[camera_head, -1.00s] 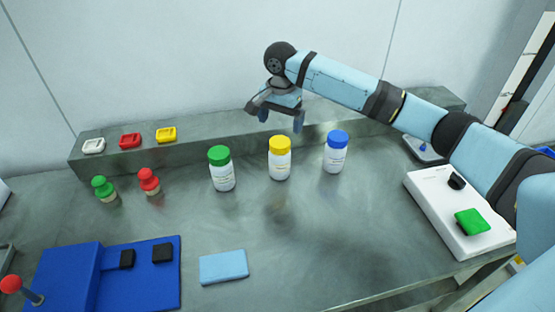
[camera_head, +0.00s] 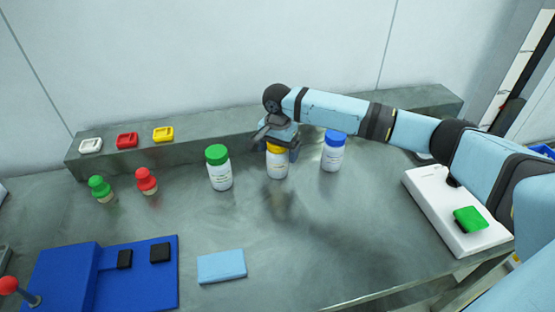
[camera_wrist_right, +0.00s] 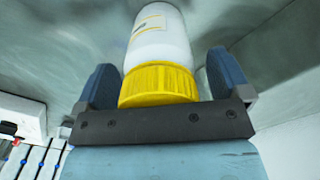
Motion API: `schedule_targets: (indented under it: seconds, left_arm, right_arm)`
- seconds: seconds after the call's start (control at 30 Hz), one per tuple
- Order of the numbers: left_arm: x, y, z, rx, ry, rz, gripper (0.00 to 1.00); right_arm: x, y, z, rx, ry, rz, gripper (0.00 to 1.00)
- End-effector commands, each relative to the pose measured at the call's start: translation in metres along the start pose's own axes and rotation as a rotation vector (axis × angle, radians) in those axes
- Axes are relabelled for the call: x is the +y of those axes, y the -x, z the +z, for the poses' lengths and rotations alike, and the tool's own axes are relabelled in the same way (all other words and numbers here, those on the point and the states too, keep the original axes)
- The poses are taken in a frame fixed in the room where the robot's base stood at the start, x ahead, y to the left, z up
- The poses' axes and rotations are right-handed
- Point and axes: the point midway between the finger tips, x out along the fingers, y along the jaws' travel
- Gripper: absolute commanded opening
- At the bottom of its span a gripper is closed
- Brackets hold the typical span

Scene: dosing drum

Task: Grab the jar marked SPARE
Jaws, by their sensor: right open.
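Three white jars stand upright in a row on the grey table: one with a green lid (camera_head: 219,168), one with a yellow lid (camera_head: 277,168), one with a blue lid (camera_head: 332,153). Their label text is too small to read. My right gripper (camera_head: 278,150) is at the yellow-lidded jar, over its top. In the right wrist view the open fingers (camera_wrist_right: 165,85) stand on either side of the yellow lid (camera_wrist_right: 158,84), with a gap visible on the right and little on the left. The gripper hides part of the lid in the head view. My left gripper is not in view.
A raised ledge (camera_head: 220,141) behind holds white, red and yellow small trays. Green (camera_head: 99,188) and red (camera_head: 146,181) stoppered items stand left. A blue fixture (camera_head: 70,280), light-blue pad (camera_head: 221,266) and white device (camera_head: 440,205) lie in front and right.

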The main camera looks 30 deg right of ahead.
Motion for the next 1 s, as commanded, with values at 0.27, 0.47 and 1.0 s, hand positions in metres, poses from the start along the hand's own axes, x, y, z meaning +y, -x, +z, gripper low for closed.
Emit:
schedule_targets:
  seconds: [0.27, 0.47, 1.0]
  left_arm:
    - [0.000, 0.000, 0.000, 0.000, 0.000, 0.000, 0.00]
    - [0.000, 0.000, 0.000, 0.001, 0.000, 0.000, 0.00]
    - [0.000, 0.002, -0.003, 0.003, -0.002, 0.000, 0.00]
  right_arm:
    - [0.000, 0.000, 0.000, 0.000, 0.000, 0.000, 0.45]
    - [0.000, 0.001, 0.000, 0.000, 0.000, 0.000, 0.43]
    - [-0.001, 0.063, 0.000, 0.001, 0.000, -0.004, 0.43]
